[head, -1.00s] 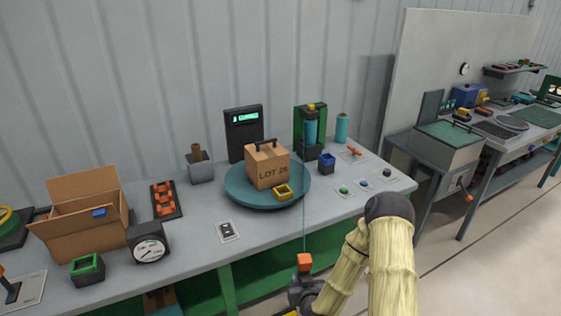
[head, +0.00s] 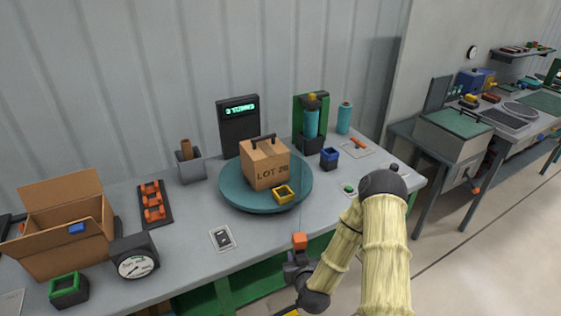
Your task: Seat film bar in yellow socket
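The yellow socket (head: 284,194) is a small square open-topped holder on the front of the round teal turntable (head: 236,197), just in front of the cardboard box marked LOT 28 (head: 265,168). My gripper (head: 299,253) is at the table's front edge, below and slightly right of the yellow socket in the head view and apart from it. An orange block (head: 300,241) sits at its fingertips and appears gripped; the fingers are small and dark. I cannot make out a separate film bar, nor tell whether the orange block is part of one.
A blue socket (head: 329,158) stands right of the turntable, a green one (head: 69,290) at the front left. A dial gauge (head: 135,260), open carton (head: 57,233) and rack of orange pieces (head: 154,203) stand left. A green stand (head: 311,120) with a teal cylinder is behind.

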